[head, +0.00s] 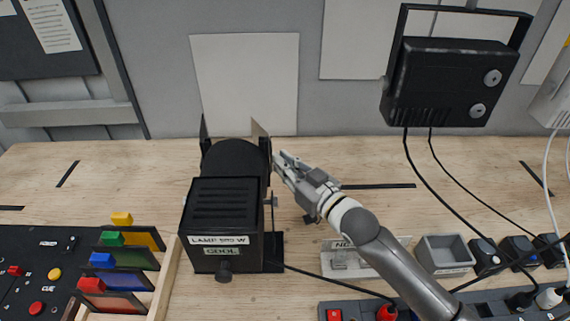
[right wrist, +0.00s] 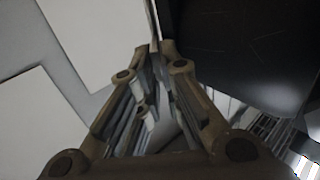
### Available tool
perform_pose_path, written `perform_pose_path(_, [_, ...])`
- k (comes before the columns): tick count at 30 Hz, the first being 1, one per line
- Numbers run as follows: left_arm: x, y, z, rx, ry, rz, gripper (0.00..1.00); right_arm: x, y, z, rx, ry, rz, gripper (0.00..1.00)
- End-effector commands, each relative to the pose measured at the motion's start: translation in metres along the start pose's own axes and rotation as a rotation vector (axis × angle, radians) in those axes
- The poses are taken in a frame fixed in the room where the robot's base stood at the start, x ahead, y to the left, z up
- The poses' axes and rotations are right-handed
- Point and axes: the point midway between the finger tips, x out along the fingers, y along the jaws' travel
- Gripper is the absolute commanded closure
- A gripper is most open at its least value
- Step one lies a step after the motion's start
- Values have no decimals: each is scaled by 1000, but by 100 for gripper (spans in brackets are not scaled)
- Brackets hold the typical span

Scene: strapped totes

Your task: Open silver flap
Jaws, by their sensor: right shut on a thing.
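A black lamp (head: 222,215) labelled "LAMP 575 W" and "COOL" stands on the wooden bench. The silver flap (head: 261,138) stands up at the right of its round front, and a dark flap (head: 204,134) stands at the left. My right gripper (head: 281,163) reaches in from the lower right and is shut on the silver flap at its right side. In the right wrist view, the flap's thin edge (right wrist: 155,22) runs up from between the fingertips (right wrist: 167,50). The exact contact is partly hidden by the fingers. My left gripper is not in view.
A rack of coloured filters (head: 128,262) stands left of the lamp. A black floodlight (head: 450,82) with hanging cables is at the upper right. A grey bin (head: 444,254) and a power strip (head: 450,305) lie at the right. The bench behind the lamp is mostly clear.

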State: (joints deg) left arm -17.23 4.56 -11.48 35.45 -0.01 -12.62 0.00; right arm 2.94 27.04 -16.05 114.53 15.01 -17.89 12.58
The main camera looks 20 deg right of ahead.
Motion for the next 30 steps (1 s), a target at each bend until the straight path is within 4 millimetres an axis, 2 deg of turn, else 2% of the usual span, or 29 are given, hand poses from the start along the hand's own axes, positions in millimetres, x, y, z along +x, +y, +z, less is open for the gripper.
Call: perform_pose_path(30, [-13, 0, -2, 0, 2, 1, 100, 1, -7, -1, -1, 2, 140, 100])
